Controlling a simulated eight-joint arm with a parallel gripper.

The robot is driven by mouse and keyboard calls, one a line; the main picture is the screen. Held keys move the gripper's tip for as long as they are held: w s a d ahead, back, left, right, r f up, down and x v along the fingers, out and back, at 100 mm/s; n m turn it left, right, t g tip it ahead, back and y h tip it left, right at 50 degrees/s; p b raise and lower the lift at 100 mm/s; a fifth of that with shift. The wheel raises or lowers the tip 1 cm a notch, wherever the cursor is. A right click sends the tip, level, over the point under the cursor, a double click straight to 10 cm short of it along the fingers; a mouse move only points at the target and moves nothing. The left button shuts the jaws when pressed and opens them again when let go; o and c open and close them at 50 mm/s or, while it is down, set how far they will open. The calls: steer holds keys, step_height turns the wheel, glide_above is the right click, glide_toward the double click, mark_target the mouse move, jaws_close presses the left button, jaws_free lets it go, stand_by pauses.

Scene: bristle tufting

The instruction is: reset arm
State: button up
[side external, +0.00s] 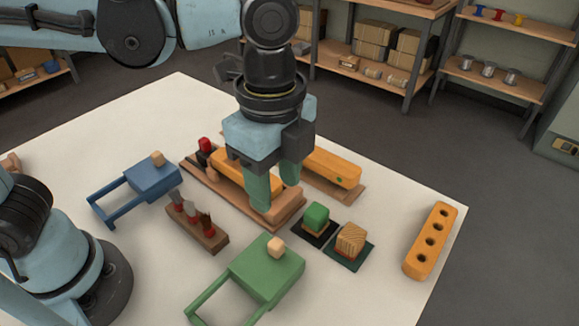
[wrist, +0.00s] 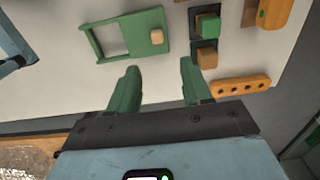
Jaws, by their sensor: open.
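My gripper (side external: 275,203) hangs over the middle of the white table (side external: 130,120) with its two green fingers pointing down. In the wrist view my gripper (wrist: 158,78) shows its fingers spread apart with nothing between them. In the side view the fingers overlap a wooden base (side external: 290,217) that bears an orange block (side external: 235,170). I cannot tell from that view how high the fingertips are above it.
A green framed fixture (side external: 260,270), a blue framed fixture (side external: 155,180), a rack of small tools (side external: 200,230), a green-topped block (side external: 316,217), a striped block (side external: 351,240) and an orange holed bar (side external: 430,240) stand around. Bare table lies at front right.

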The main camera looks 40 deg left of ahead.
steer(key=shift+a, duration=0.1)
steer(key=w+a+f+n+t, duration=0.1)
steer(key=a+f+n+t, duration=0.1)
steer(key=a+n, duration=0.7)
steer(key=w+a+f+n+t, duration=0.2)
steer(key=a+n+t, duration=0.3)
steer(key=a+n, duration=0.4)
steer(key=a, duration=0.2)
steer(key=shift+w+a, duration=0.2)
steer(key=shift+a, duration=0.2)
